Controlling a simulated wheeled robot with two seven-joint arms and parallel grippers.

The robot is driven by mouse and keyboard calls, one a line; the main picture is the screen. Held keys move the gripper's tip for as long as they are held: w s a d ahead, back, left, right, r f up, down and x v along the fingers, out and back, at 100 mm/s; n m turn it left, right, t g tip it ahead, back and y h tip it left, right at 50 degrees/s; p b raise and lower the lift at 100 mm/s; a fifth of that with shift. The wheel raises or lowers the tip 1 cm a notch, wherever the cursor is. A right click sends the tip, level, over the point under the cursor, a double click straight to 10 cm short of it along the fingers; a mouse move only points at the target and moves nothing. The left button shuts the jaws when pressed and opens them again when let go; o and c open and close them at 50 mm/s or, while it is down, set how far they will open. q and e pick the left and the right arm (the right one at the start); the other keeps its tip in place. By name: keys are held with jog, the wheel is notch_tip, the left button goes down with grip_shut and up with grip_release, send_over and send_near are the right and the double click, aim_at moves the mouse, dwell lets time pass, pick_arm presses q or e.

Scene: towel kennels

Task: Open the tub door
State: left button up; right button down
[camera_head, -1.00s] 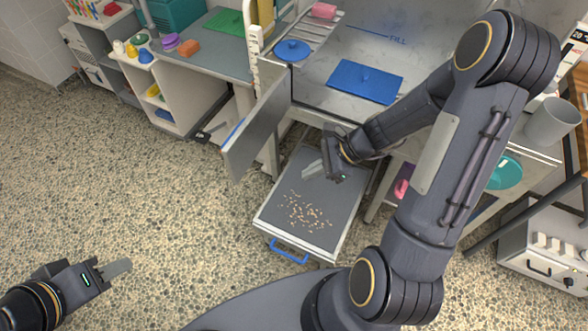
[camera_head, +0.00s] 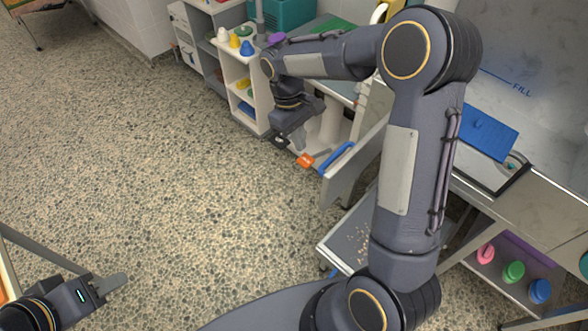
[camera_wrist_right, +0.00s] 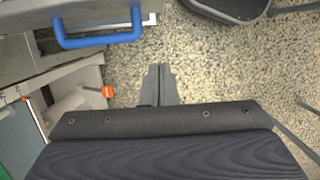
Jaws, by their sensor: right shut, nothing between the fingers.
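The tub door (camera_head: 352,170) is a grey panel with a blue bar handle (camera_head: 337,158). It stands swung out from the metal tub (camera_head: 545,75). My right gripper (camera_head: 299,140) is shut and empty, on the left of the door and apart from the handle; its fingertips are partly hidden by the wrist. The right wrist view shows the blue handle (camera_wrist_right: 98,40) at upper left and the shut fingers (camera_wrist_right: 158,72) over bare floor. My left gripper (camera_head: 112,284) is at lower left, far from the door; its finger gap is not visible.
An orange-tipped bar (camera_head: 305,160) lies close by my right gripper. A white shelf unit (camera_head: 238,85) stands behind it. A drawer tray (camera_head: 340,240) with small pellets sticks out below the tub. The speckled floor at left is open.

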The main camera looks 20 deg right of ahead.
jog(key=s+d+f+p, duration=0.1)
jog(key=s+d+f, duration=0.2)
jog(key=s+f, duration=0.3)
notch_tip(320, 180, down, 3)
jog(key=shift+f, duration=0.2)
jog(key=shift+s, duration=0.1)
